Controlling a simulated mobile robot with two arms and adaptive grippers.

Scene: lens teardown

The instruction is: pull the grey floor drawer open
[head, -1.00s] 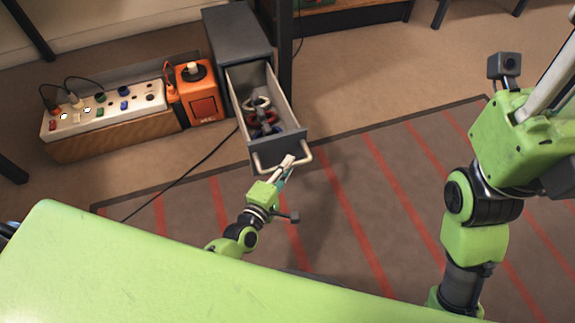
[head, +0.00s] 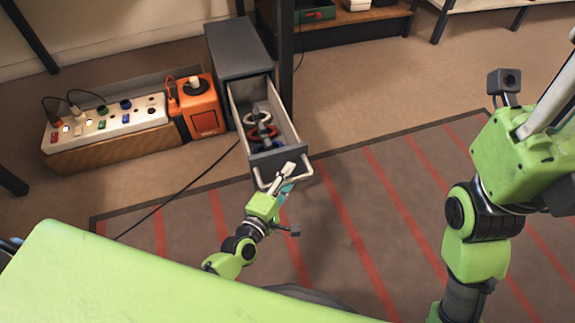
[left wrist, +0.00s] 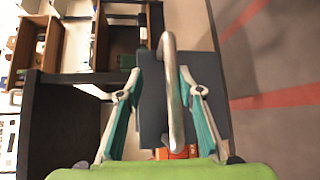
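The grey floor drawer (head: 271,162) stands well out from its grey cabinet (head: 238,48). White, red and blue rings lie inside it. Its pale bar handle (head: 302,173) is on the front; in the left wrist view the handle (left wrist: 174,95) runs between my fingers, closer to the right one. My left gripper (head: 284,171) is at the handle, and its fingers stand apart with a gap on the left side of the bar; it also shows in the left wrist view (left wrist: 158,75). My right gripper (head: 548,85) is only partly in view at the right edge, its fingertips hidden.
An orange box (head: 201,106) and a white panel with plugs and coloured switches (head: 105,121) stand left of the cabinet. A dark post (head: 285,55) rises just right of it. A black cable (head: 180,182) crosses the floor. The red-striped mat (head: 390,215) is largely clear.

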